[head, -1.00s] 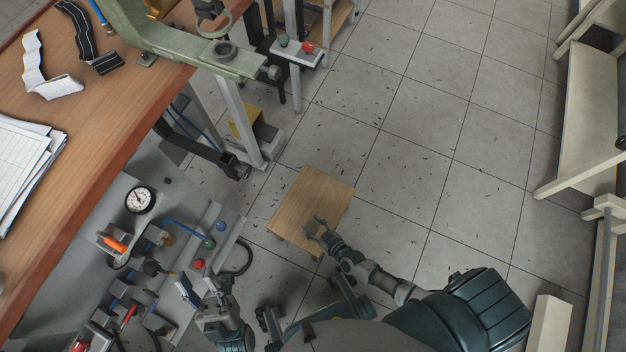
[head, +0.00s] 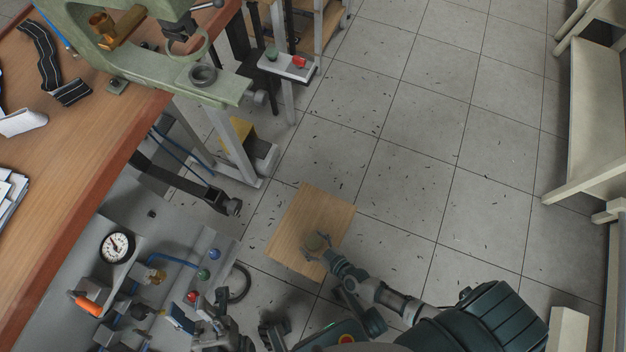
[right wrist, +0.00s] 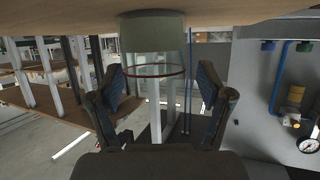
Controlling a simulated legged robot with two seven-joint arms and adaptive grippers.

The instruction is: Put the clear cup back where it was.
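The clear cup (right wrist: 154,66) has a thin red rim and a greenish lower part. The right wrist view looks upside down, with the cup's base against the wooden surface at the top. In the head view the small cup (head: 314,242) stands on a square wooden board (head: 317,211). My right gripper (head: 317,246) is at the cup, its fingers spread on either side. In the right wrist view my right gripper (right wrist: 172,88) is open, with the cup between or just beyond its fingertips. My left gripper (head: 218,301) is beside the control panel; its fingers are unclear.
A grey panel with a gauge (head: 117,246), a red button (head: 192,297) and hoses lies at the lower left. A wooden bench (head: 110,150) carries a green press (head: 200,78). Pale shelving (head: 598,125) stands at the right.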

